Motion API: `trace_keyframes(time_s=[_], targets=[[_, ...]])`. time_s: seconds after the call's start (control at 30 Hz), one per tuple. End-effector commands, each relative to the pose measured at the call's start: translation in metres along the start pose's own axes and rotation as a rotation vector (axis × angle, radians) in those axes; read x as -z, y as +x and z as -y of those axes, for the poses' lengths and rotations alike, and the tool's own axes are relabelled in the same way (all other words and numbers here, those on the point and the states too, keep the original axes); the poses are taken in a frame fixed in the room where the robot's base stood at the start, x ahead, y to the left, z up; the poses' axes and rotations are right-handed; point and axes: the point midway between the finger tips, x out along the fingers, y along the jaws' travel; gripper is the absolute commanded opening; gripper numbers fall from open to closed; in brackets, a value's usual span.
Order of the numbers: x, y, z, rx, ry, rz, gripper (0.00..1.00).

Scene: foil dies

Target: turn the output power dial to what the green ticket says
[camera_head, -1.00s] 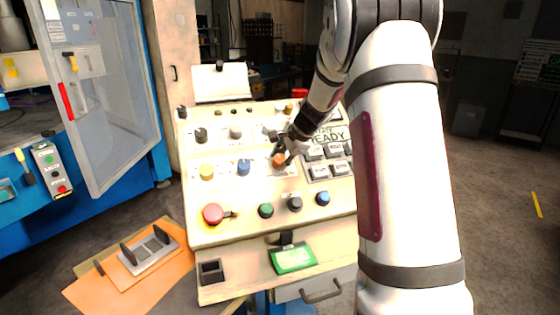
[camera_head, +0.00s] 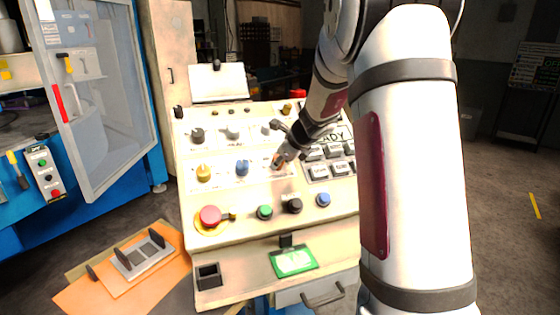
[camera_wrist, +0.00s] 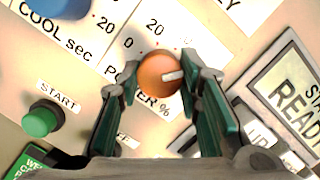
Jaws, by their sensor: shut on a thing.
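The orange dial (camera_wrist: 158,75) shows in the wrist view between my fingertips, on a white scale lettered "POWER %". A light pointer mark on it points right in that view. My gripper (camera_wrist: 160,82) is shut on this dial, one finger on each side. In the head view my gripper (camera_head: 281,157) is at the panel's middle and covers most of the dial. The green ticket (camera_head: 293,261) is held by a black clip on the panel's front; its writing is too small to read. A corner of it shows in the wrist view (camera_wrist: 32,163).
The blue dial (camera_head: 242,168) and yellow dial (camera_head: 204,173) stand left of my gripper. The red stop button (camera_head: 210,215), green start button (camera_head: 265,212) and a blue button (camera_head: 323,200) lie in front. The keys and display (camera_wrist: 297,88) are close on the right.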

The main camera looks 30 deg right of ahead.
Motion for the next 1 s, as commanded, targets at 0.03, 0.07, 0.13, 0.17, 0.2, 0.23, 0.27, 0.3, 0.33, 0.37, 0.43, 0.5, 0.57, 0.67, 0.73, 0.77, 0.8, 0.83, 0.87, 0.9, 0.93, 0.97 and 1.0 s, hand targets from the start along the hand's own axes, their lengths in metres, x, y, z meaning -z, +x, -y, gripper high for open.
trace_keyframes(time_s=[0.03, 0.07, 0.13, 0.17, 0.2, 0.23, 0.27, 0.3, 0.33, 0.37, 0.43, 0.5, 0.57, 0.67, 0.73, 0.77, 0.8, 0.83, 0.87, 0.9, 0.93, 0.97, 1.0], targets=[[0.0007, 0.0003, -0.0009, 0.004, 0.025, -0.001, 0.04], [0.0006, 0.0002, -0.0009, 0.007, 0.040, -0.001, 0.04], [0.0005, 0.0001, -0.0007, 0.014, 0.072, -0.001, 0.04], [0.0005, 0.0000, -0.0006, 0.017, 0.083, -0.001, 0.04], [0.0006, 0.0000, -0.0006, 0.020, 0.097, -0.001, 0.04], [0.0006, 0.0000, -0.0005, 0.022, 0.105, -0.001, 0.04], [0.0006, 0.0000, -0.0005, 0.023, 0.113, -0.001, 0.04], [0.0006, 0.0000, -0.0006, 0.025, 0.123, -0.001, 0.04], [0.0006, 0.0000, -0.0006, 0.026, 0.129, -0.001, 0.04], [0.0005, 0.0000, -0.0006, 0.027, 0.135, -0.001, 0.04], [0.0005, 0.0000, -0.0007, 0.029, 0.143, -0.001, 0.04], [0.0005, 0.0000, -0.0007, 0.030, 0.148, -0.001, 0.04], [0.0005, 0.0000, -0.0007, 0.030, 0.150, -0.001, 0.04], [0.0005, 0.0000, -0.0007, 0.030, 0.150, -0.001, 0.04], [0.0005, 0.0000, -0.0007, 0.030, 0.150, -0.001, 0.04], [0.0005, 0.0000, -0.0007, 0.030, 0.150, -0.001, 0.04], [0.0005, 0.0000, -0.0008, 0.030, 0.150, -0.001, 0.04], [0.0005, 0.0000, -0.0008, 0.030, 0.150, -0.001, 0.04], [0.0005, 0.0000, -0.0007, 0.030, 0.149, -0.001, 0.04], [0.0005, 0.0001, -0.0008, 0.030, 0.149, -0.001, 0.39], [0.0005, 0.0001, -0.0008, 0.030, 0.149, -0.001, 0.46], [0.0005, 0.0001, -0.0007, 0.030, 0.149, -0.001, 0.52], [0.0004, 0.0001, -0.0007, 0.030, 0.149, -0.001, 0.52]])
